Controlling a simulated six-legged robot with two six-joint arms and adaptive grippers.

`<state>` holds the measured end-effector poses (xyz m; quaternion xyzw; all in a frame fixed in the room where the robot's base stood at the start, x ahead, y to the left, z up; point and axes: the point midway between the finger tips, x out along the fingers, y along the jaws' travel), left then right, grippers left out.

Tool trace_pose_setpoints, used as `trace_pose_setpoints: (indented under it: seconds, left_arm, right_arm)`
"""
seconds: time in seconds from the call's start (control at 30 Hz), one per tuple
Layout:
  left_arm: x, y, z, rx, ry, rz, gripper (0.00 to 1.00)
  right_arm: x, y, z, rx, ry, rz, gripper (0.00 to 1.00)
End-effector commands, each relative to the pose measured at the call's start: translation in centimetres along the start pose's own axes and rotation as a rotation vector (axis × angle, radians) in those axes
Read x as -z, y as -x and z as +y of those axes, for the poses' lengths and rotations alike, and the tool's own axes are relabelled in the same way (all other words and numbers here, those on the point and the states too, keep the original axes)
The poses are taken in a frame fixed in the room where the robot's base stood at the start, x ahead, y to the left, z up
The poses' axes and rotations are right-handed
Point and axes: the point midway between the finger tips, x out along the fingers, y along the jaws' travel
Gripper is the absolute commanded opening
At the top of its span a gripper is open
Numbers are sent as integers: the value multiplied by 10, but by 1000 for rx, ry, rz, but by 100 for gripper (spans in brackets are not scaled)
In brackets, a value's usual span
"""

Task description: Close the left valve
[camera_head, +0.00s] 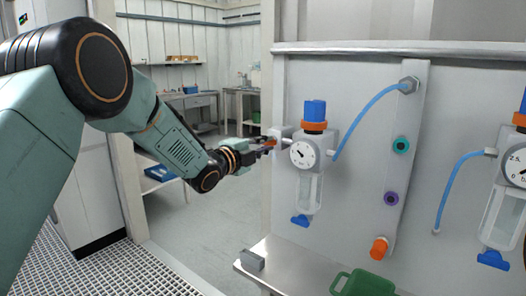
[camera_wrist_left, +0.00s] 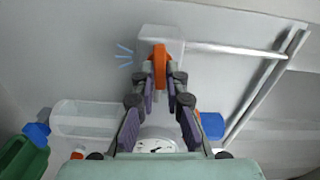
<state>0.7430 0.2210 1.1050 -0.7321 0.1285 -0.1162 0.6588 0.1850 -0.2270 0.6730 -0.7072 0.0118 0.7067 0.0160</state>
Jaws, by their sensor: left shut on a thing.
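The left valve is a pale grey block (camera_head: 282,132) at the left edge of the wall panel, beside the left vessel's gauge (camera_head: 303,153). Its orange handle (camera_wrist_left: 159,62) shows in the wrist view, upright in that picture and across the line of the pale pipe. My left gripper (camera_wrist_left: 160,78) has its two fingers on either side of the handle and is shut on it. In the head view the left gripper (camera_head: 267,146) reaches the valve from the left, and its fingers partly hide the handle. My right gripper is not in view.
The left vessel has a blue-topped orange cap (camera_head: 314,114) and a clear bowl (camera_head: 308,192). A second vessel (camera_head: 505,205) hangs at the right edge. A green container (camera_head: 362,284) and a small grey block (camera_head: 252,261) are at the metal shelf (camera_head: 285,262) below.

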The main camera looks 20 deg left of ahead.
Motion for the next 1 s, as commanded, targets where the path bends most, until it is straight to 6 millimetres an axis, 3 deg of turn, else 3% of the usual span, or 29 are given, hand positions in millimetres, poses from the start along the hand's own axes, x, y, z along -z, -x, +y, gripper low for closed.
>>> trace_pose_setpoints:
  seconds: [0.3,0.8,0.83,1.0]
  left_arm:
    - [1,-1,-4,10,-107,2,0]
    - [1,-1,-4,9,-125,2,0]
    - [1,-1,-4,9,-125,2,13]
    - [1,-1,-3,7,-123,2,27]
  right_arm:
    - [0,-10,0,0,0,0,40]
    - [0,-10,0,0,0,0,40]
    - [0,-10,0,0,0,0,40]
    - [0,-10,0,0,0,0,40]
